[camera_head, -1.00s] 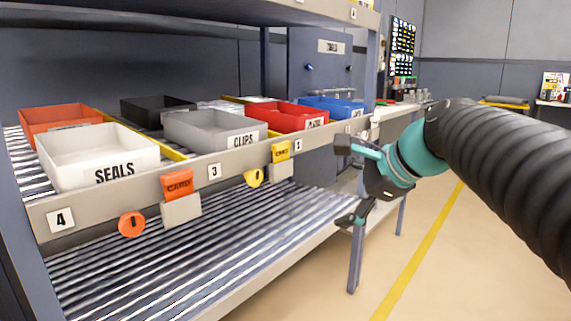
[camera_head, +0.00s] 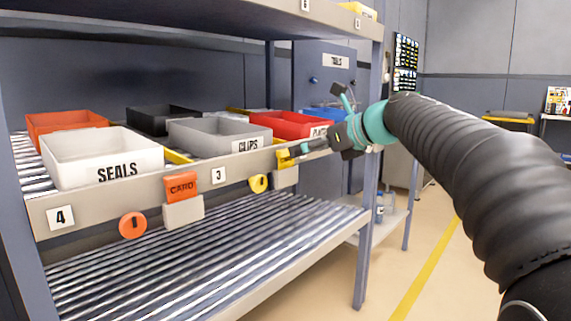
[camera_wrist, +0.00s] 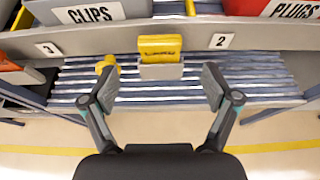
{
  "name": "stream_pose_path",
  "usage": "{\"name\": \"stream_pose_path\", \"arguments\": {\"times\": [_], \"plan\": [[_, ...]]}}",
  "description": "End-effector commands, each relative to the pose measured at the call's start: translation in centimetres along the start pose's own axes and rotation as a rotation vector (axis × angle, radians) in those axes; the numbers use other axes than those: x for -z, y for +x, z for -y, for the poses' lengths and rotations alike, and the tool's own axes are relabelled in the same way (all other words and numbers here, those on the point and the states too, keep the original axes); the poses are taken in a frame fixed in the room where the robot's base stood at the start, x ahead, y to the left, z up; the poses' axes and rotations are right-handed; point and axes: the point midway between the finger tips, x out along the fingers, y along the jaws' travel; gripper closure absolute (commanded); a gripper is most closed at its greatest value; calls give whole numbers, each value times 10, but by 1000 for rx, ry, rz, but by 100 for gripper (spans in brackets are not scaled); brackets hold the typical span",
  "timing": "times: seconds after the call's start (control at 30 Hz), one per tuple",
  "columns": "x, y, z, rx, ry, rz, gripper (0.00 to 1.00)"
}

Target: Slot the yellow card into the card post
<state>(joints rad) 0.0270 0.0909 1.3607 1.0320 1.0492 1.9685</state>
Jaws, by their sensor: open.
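The yellow card (camera_wrist: 164,47) stands upright in a grey holder (camera_wrist: 161,71) on the shelf's front rail, between the labels 3 and 2 in the wrist view. In the head view the yellow card (camera_head: 284,158) is partly hidden by my gripper (camera_head: 318,122). My gripper also shows in the wrist view (camera_wrist: 158,84), open and empty. Its two fingers spread wide, left and right of the card, with the card ahead between them. I cannot make out a separate card post in either view.
Bins of seals (camera_head: 100,160) and clips (camera_head: 218,136) stand above the rail. The lower roller shelf (camera_head: 200,255) is empty.

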Motion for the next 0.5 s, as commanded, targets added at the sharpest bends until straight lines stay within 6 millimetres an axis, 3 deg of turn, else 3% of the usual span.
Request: {"name": "stream_pose_path", "arguments": {"times": [0.27, 0.5], "plan": [[0, 15, 0, 0, 0, 0, 12], [1, 46, -1, -3, -2, -1, 12]]}}
